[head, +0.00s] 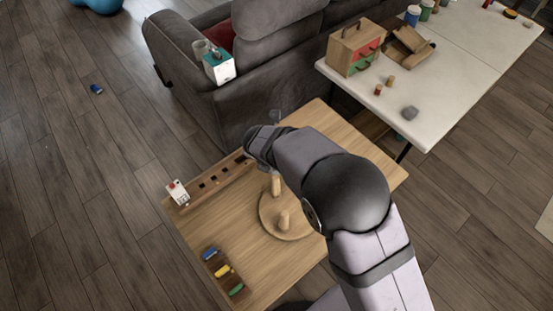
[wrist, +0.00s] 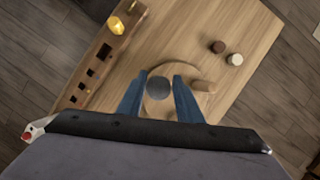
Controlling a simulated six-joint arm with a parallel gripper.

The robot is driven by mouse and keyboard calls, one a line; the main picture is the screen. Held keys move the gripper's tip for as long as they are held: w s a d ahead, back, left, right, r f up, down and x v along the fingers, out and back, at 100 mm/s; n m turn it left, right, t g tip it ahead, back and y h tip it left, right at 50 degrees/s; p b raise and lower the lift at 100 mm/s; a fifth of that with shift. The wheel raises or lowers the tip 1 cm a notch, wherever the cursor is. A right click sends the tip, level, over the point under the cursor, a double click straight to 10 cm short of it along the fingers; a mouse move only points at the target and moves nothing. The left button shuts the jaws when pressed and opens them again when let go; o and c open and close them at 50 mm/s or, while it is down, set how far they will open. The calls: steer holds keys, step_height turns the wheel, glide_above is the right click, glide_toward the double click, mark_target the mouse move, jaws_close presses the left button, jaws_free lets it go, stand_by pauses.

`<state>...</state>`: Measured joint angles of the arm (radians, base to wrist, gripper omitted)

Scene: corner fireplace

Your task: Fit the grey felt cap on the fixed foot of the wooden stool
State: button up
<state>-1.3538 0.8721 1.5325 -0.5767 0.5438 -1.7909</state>
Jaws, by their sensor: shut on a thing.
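The wooden stool (head: 268,219) lies upside down on the wooden table, its round seat flat and feet pointing up. Two feet show in the head view, one (head: 284,220) near the middle and another (head: 275,186) at the back. In the wrist view, the round seat (wrist: 151,112) is below my gripper, and a foot (wrist: 203,86) stands out at right. My gripper (wrist: 160,77) is shut on the grey felt cap (wrist: 158,87), seen from above between the blue fingers. My arm hides the gripper and cap in the head view. Whether the cap touches a foot cannot be told.
A slotted wooden rack (head: 217,183) runs along the table's left edge, with a white box (head: 177,191) at its end. A tray of coloured pieces (head: 222,272) sits at front left. Two small round pieces (wrist: 217,47) (wrist: 235,59) stand at the wrist view's upper right.

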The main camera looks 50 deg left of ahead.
steer(key=shift+f+b, duration=1)
steer(key=shift+f, duration=1)
steer(key=shift+f+b, duration=0.45)
steer(key=shift+f, duration=1)
stand_by(1.5)
steer(key=o, duration=1)
steer(key=b+v, duration=0.2)
steer(key=v, duration=0.5)
steer(key=shift+r, duration=0.1)
